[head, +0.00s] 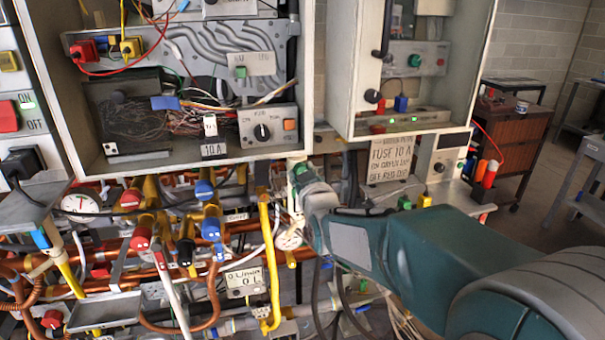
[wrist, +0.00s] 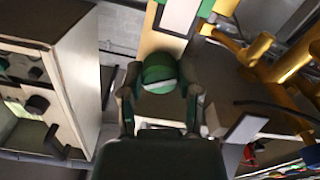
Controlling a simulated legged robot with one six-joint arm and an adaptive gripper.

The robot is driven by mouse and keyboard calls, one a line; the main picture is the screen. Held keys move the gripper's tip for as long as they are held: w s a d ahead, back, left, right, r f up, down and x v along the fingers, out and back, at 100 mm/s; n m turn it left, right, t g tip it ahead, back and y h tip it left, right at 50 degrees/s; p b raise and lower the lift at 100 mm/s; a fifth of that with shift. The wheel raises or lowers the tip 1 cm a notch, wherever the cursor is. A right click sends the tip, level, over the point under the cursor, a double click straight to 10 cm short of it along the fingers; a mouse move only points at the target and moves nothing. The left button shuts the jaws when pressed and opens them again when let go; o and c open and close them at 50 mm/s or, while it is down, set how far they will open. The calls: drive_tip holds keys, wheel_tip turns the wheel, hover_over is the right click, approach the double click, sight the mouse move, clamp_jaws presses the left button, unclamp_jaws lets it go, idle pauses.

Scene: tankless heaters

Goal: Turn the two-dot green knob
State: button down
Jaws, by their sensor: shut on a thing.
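A round green knob (wrist: 158,72) with a pale band across its face sits between the two fingers of my gripper (wrist: 160,92) in the wrist view. The fingers touch it from both sides, and the gripper is shut on it. No dots can be made out on it. In the head view my gripper (head: 304,184) is at the pipes just below the gap between the two cabinets. The knob is mostly hidden there by the gripper.
Open cabinets stand above left (head: 309,80) and above right (head: 340,70) of my gripper. Yellow pipes (head: 267,255), blue valve handles (head: 208,190) and a round gauge (head: 80,204) crowd the left. A sign (head: 390,158) hangs right of the gripper. Open floor lies at far right.

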drive_tip(key=shift+n, duration=1.1)
drive_tip(key=shift+c, duration=1.5)
unclamp_jaws()
drive_tip(key=shift+a, duration=0.15)
